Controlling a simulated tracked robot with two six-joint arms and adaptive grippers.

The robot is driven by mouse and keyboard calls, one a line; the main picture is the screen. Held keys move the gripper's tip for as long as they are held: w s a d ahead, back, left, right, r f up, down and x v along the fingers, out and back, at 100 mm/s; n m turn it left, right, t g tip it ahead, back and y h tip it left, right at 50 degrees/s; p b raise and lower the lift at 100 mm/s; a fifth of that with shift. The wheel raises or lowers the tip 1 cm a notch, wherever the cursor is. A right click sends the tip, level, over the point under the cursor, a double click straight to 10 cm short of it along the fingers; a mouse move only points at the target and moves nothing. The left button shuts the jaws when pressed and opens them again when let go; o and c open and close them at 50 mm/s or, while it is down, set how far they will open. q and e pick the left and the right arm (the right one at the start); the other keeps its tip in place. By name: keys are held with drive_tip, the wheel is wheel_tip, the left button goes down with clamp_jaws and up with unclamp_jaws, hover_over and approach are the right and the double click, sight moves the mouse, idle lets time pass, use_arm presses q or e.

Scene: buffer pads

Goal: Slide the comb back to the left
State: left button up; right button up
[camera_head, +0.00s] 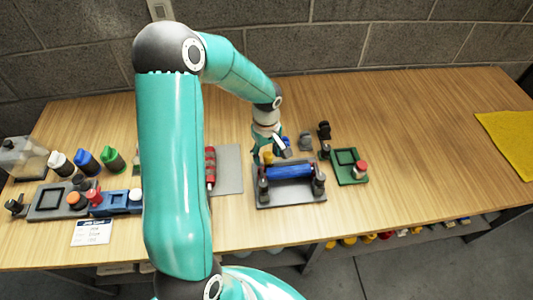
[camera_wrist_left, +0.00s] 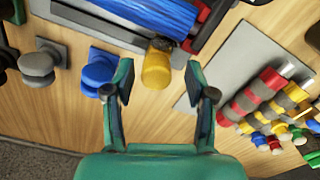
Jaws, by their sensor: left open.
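A blue roller (camera_head: 289,172) lies across a grey base plate (camera_head: 290,195) between dark end posts. In the left wrist view the roller (camera_wrist_left: 150,12) is at the top, with a dark bar along its near side. I cannot make out for sure which part is the comb. My left gripper (camera_head: 268,152) is over the back left corner of this base. My right gripper is not in view.
Behind the roller stand a blue knob (camera_head: 287,143), a grey knob (camera_head: 305,142) and a black knob (camera_head: 324,131). A green tray (camera_head: 349,180) is right of it, red rollers (camera_head: 210,167) left. Several bottles stand far left. The right table is clear up to a yellow cloth (camera_head: 510,137).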

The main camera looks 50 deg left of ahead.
sight(267, 154)
use_arm(q)
wheel_tip(267, 154, up, 12)
drive_tip(key=shift+f, duration=0.2)
idle(0.6)
